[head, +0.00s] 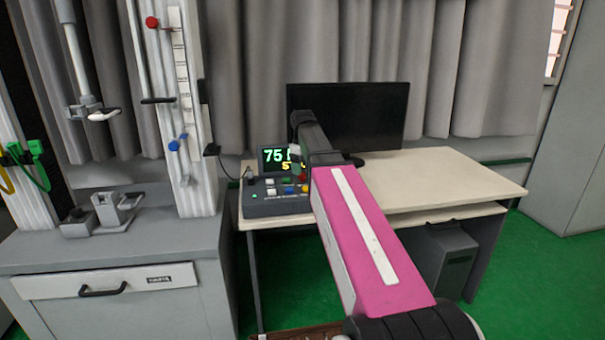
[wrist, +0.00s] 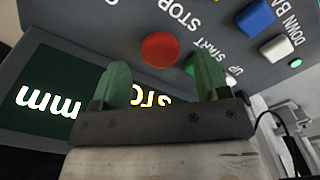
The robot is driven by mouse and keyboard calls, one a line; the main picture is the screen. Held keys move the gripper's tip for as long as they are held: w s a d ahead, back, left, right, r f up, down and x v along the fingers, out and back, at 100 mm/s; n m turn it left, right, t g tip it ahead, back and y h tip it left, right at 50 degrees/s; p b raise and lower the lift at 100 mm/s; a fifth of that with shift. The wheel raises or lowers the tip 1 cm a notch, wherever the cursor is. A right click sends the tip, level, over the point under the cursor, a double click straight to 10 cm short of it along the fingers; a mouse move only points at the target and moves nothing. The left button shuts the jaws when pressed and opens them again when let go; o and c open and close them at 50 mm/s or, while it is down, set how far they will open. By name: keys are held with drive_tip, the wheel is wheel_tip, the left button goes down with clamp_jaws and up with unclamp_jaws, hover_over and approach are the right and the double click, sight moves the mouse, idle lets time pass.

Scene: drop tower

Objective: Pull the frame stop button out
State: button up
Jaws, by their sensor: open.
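A red knob (head: 153,22) sits near the top of the white upright frame at the left in the head view. It stands far from my arm. In the wrist view, a round red button (wrist: 160,50) sits on the grey control console (wrist: 95,20), beside the word STOP. My gripper (wrist: 163,62) is open and empty. Its two green fingers are apart, pointing at the console, with the red button showing between and just past their tips. I cannot tell whether the fingers touch the console. My arm hides part of the console (head: 262,206) in the head view.
The console, with several coloured buttons and a lit display (head: 272,158), stands on a cream desk (head: 450,180). A dark monitor (head: 370,110) stands behind my arm. A grey cabinet (head: 115,245) under the upright is at the left. Green floor shows around the desk.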

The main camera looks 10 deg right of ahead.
drive_tip(key=shift+f, duration=1.35)
clamp_jaws()
drive_tip(key=shift+r, duration=0.75)
unclamp_jaws()
wheel_tip(320, 180, up, 11)
